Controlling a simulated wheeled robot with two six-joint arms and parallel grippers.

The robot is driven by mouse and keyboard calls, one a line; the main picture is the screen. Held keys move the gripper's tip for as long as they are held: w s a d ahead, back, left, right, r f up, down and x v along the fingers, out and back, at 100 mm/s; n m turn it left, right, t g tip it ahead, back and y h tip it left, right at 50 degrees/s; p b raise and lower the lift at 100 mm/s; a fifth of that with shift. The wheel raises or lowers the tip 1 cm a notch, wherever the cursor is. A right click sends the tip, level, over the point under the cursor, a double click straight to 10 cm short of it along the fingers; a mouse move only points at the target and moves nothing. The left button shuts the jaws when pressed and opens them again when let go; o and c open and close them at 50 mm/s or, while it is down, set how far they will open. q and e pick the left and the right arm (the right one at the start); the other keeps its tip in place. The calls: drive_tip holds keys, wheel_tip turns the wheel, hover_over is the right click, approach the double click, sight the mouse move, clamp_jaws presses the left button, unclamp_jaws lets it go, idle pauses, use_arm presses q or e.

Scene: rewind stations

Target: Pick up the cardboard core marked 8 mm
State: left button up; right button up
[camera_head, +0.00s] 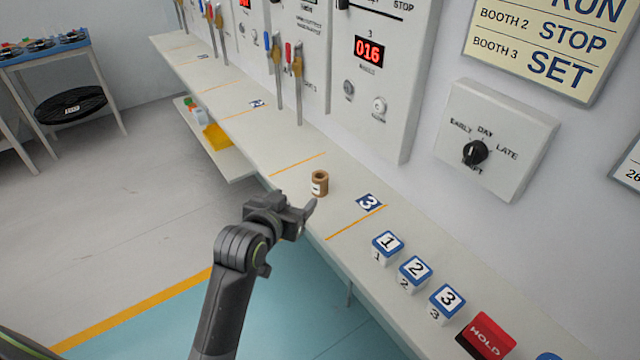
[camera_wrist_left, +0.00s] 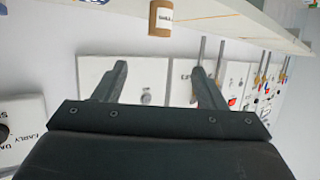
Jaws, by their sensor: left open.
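A small brown cardboard core (camera_head: 320,183) with a white label stands upright on the long white shelf, between two orange lines and left of the blue number 3 plate. Its label is too small to read. It also shows in the left wrist view (camera_wrist_left: 161,18), at the top, beyond the fingers. My left gripper (camera_head: 309,208) is in front of the core in the head view, at the shelf's front edge. In the left wrist view the fingers (camera_wrist_left: 160,85) are spread with nothing between them. My right gripper is not in view.
The white shelf (camera_head: 290,150) runs along the wall panels. Blue-topped blocks 1 (camera_head: 387,243), 2 (camera_head: 414,270) and 3 (camera_head: 447,300) and a red HOLD block (camera_head: 487,336) stand to the right. Control panels rise behind. A lower ledge (camera_head: 228,160) holds a yellow item.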

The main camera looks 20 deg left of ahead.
use_arm(q)
approach(322, 175)
drive_tip(key=x, duration=0.3)
drive_tip(key=shift+r, duration=0.2)
drive_tip(key=shift+x, duration=2.75)
drive_tip(key=shift+s+f, duration=0.1)
drive_tip(key=shift+f, duration=0.05)
drive_tip(key=shift+c, duration=0.3)
drive_tip(key=c, duration=1)
